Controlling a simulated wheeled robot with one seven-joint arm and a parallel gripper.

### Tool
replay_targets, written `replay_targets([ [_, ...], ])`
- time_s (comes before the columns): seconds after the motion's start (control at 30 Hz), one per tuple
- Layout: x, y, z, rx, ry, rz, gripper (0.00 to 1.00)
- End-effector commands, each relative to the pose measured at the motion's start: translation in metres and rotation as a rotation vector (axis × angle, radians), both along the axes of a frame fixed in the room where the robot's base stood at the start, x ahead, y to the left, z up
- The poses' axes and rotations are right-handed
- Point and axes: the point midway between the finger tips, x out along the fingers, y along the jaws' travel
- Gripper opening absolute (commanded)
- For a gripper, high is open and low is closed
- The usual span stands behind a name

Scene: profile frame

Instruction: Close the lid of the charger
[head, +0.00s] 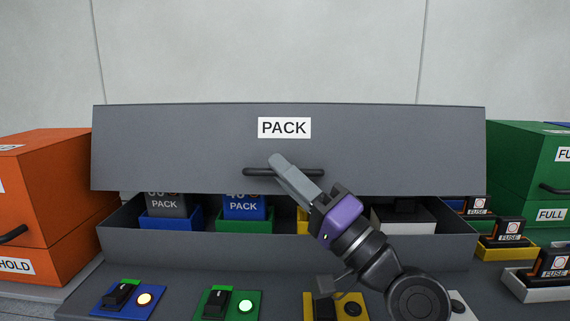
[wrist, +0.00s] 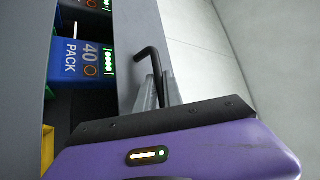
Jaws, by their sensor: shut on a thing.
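The charger is a long grey box (head: 430,250) in the middle of the head view. Its grey lid (head: 390,140), labelled PACK, is tilted up and open above the box. A dark bar handle (head: 258,172) runs along the lid's lower part; it also shows in the wrist view (wrist: 148,55). My gripper (head: 280,162) is shut on the handle near its middle, with the fingers (wrist: 158,92) around the bar in the wrist view. The gripper's purple body hides part of the box inside.
Inside the box stand a grey pack (head: 167,204) in a blue holder and a blue pack (head: 244,206) in a green holder. An orange box (head: 60,185) stands left and a green box (head: 530,165) right. Several fuses stand at the right. Switches line the front panel.

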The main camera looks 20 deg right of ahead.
Motion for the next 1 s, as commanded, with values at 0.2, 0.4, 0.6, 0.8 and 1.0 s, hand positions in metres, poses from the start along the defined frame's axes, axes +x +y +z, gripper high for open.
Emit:
replay_targets([
  [0.2, -0.012, 0.004, -0.035, 0.002, 0.005, 0.0, 0.0],
  [0.4, -0.016, 0.005, -0.047, 0.001, 0.006, -0.001, 0.0],
  [0.6, -0.017, 0.005, -0.051, 0.001, 0.006, -0.001, 0.0],
  [0.8, -0.017, 0.005, -0.052, 0.001, 0.008, -0.001, 0.0],
  [1.0, -0.016, 0.005, -0.052, 0.001, 0.008, -0.001, 0.22],
])
